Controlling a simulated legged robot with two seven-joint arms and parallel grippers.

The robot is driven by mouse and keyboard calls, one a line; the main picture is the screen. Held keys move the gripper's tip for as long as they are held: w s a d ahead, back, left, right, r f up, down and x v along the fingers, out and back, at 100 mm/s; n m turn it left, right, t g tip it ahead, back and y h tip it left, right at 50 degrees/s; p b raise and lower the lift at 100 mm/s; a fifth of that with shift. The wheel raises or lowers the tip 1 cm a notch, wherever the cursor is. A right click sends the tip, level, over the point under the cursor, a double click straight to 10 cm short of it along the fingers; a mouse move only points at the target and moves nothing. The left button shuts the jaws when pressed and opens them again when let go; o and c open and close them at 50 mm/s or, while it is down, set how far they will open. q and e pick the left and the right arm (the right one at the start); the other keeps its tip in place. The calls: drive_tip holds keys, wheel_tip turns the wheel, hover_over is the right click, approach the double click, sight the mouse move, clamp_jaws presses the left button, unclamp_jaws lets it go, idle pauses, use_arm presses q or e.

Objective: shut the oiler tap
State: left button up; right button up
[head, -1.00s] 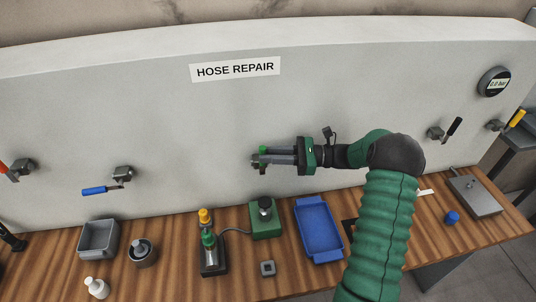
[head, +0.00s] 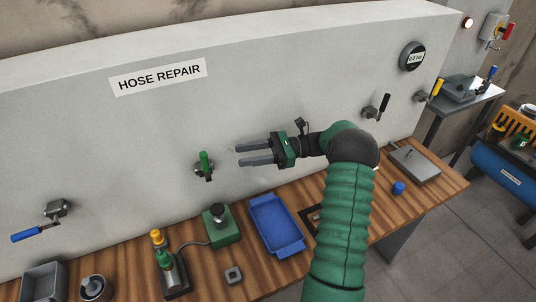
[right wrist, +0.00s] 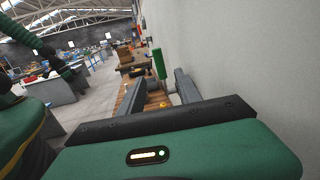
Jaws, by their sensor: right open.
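A tap with a green handle (head: 205,160) is on the grey wall panel, its handle pointing up. A tap with a blue lever (head: 30,233) is at the left, its lever pointing left. A tap with a black lever (head: 382,105) and one with a yellow lever (head: 437,88) are at the right. I cannot tell which is the oiler tap. My right gripper (head: 238,155) is open and empty, pointing left, just right of the green tap and apart from it. In the right wrist view the green handle (right wrist: 159,64) shows beyond and between the fingers. My left gripper is not visible.
Below, the wooden bench holds a blue tray (head: 275,225), a green block (head: 221,228) with a black knob, a bottle stand (head: 173,275) and a grey bin (head: 43,283). A round gauge (head: 412,56) is at the upper right. The wall around the gripper is clear.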

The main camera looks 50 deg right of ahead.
drive_tip(key=v, duration=0.8)
drive_tip(key=shift+b, duration=0.45)
drive_tip(key=shift+w+f, duration=0.1)
drive_tip(key=shift+w, duration=0.05)
